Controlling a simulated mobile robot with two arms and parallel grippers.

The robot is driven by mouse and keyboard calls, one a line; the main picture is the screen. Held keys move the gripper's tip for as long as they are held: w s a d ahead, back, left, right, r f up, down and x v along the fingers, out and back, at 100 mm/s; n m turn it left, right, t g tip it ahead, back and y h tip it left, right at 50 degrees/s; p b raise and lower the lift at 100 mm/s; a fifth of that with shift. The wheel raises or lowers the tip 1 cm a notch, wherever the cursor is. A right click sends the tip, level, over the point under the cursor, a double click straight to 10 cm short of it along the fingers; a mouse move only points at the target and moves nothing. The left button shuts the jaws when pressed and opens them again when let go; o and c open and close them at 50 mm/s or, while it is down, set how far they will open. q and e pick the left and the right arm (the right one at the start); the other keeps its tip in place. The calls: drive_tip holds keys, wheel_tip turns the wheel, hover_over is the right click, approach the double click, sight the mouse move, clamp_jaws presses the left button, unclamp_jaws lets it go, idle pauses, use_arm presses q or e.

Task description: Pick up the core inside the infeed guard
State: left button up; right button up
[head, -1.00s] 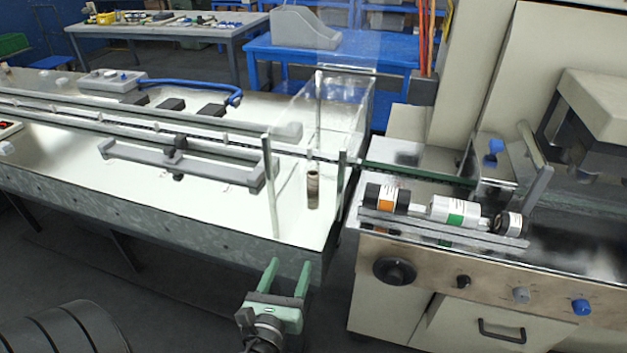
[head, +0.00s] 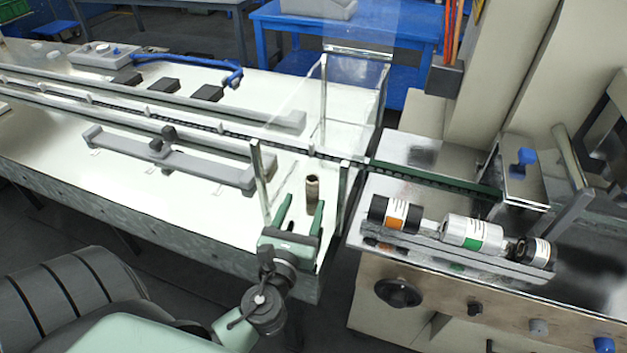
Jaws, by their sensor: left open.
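The core (head: 312,188) is a small brown hollow cylinder standing upright on the white table, inside the infeed guard. The infeed guard (head: 258,175) has metal posts and clear panels around the core and the conveyor's end. My left gripper (head: 301,212) is open, its two green fingers pointing toward the core from the table's front edge. The core shows just beyond and between the fingertips, with no visible contact. My right gripper is not in view.
A grey rail on brackets (head: 165,158) lies left of the guard, before the conveyor (head: 200,122). At right, a machine shelf holds several labelled rolls (head: 470,233). Guard posts flank the gripper closely.

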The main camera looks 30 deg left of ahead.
sight(310, 186)
use_arm(q)
drive_tip(key=shift+x, duration=1.15)
drive_tip(key=shift+w+a, duration=0.15)
drive_tip(key=shift+w, duration=0.15)
drive_tip(key=p+x, duration=0.1)
drive_tip(key=x, duration=0.3)
drive_tip(key=shift+w+r, duration=0.1)
drive_tip(key=shift+r, duration=0.05)
drive_tip(key=shift+w+a, duration=0.2)
drive_tip(key=shift+w, duration=0.25)
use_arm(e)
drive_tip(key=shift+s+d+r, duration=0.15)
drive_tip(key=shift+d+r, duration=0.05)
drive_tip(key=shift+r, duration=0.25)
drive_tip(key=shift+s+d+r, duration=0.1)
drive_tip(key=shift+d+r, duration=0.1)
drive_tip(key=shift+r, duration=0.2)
use_arm(q)
drive_tip(key=shift+s, duration=0.1)
clamp_jaws()
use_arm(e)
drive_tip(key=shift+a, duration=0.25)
